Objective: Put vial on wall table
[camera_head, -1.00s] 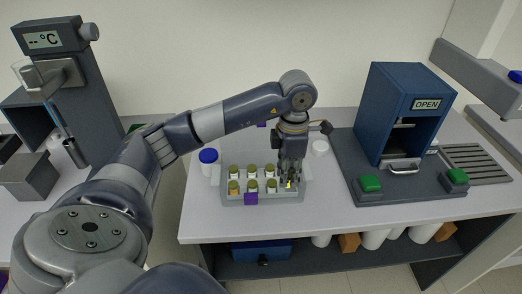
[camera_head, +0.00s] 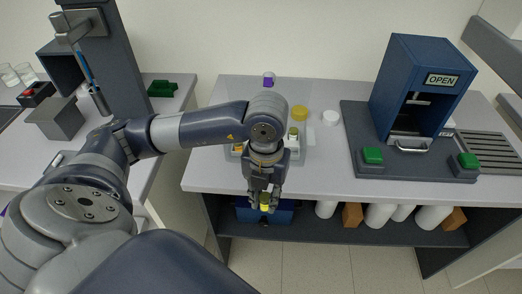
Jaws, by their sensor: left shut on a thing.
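My left gripper (camera_head: 264,201) is shut on a vial (camera_head: 265,208), whose yellow part shows between and just below the fingertips. The gripper points down near the front edge of the light grey table (camera_head: 325,179), with the blue case on the shelf behind it in the picture. The vial rack (camera_head: 308,139) stands on this table, mostly hidden behind my left arm and gripper. One vial with an olive cap (camera_head: 293,132) shows in it. The table stands against the wall. My right gripper is not in view.
A blue press marked OPEN (camera_head: 424,85) stands on a dark base with green buttons at right. A yellow lid (camera_head: 299,113), white lid (camera_head: 331,118) and purple-marked jar (camera_head: 269,79) lie behind the rack. The table's front middle is clear. White cylinders (camera_head: 380,214) stand on the shelf below.

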